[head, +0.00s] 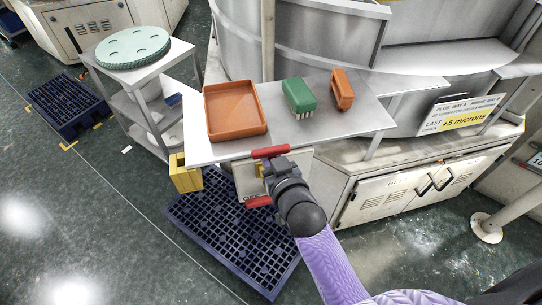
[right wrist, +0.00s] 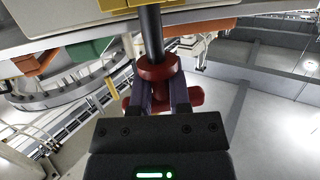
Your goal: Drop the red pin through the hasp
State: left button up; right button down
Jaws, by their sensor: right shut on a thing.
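My right gripper (head: 266,171) is at the front edge of the table, in front of a pale panel marked OFF (head: 250,188). In the right wrist view its two dark fingers are closed on the red pin (right wrist: 155,69), which has a crosswise red part and a round red collar. A dark rod (right wrist: 151,32) runs from the collar up to a yellowish surface. In the head view one red bar (head: 270,152) shows above the gripper and another (head: 258,201) below it. I cannot make out the hasp; the gripper covers much of the panel. My left gripper is not in view.
On the table (head: 210,152) sit an orange tray (head: 235,136), a green brush (head: 299,96) and an orange block (head: 342,90). A yellow box (head: 185,174) hangs at its left front edge. A dark grid pallet (head: 215,238) lies below. A cart (head: 140,110) stands left.

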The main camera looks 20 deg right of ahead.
jog(key=shift+f+b, duration=1.35)
jog(key=shift+f, duration=0.6)
jog(key=shift+c, duration=2.4)
grip_release()
jog(key=p+v, duration=0.1)
jog(key=v, duration=0.9)
jog(key=shift+p, duration=0.3)
jog(key=shift+r, duration=0.1)
